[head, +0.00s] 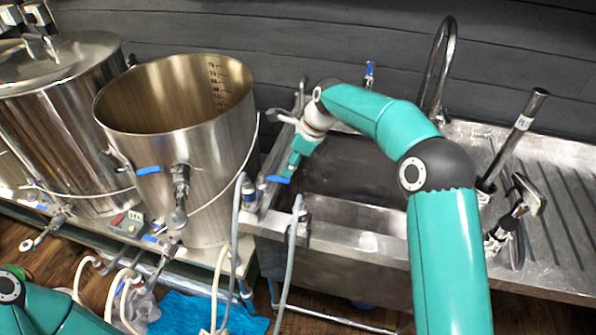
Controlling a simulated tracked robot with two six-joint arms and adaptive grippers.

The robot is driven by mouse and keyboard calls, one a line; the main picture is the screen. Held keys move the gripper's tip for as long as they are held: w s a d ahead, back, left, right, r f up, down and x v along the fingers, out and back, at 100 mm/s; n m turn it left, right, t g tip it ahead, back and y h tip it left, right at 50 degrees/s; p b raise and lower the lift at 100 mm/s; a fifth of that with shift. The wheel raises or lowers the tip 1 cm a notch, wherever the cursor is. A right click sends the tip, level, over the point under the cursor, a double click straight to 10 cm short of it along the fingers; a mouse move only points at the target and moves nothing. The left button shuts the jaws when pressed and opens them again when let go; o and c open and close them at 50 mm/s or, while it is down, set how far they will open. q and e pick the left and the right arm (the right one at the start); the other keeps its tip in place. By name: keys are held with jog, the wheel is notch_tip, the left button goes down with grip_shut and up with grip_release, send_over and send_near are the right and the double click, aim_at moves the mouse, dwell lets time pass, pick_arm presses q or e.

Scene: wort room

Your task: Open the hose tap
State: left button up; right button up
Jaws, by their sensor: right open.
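A tap with a blue lever (278,180) sits at the left rim of the steel sink, beside the top of a grey hose (236,230). My right gripper (289,170) points down at this lever, with its fingertips right by it; I cannot tell whether they touch. The gripper is open, and the gap between its fingers is hard to see from here. Another blue-handled tap (369,73) is on the wall behind the sink. My left gripper is out of view; only part of my left arm shows at the bottom left.
An open steel kettle (190,200) with a blue-handled valve stands left of the sink (350,256). A lidded kettle (60,120) is farther left. A second hose (292,235) hangs over the sink's front. A tall curved faucet (437,65) rises behind my right arm.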

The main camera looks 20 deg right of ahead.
aim_at(282, 179)
jog(key=shift+x, duration=2.7)
grip_shut()
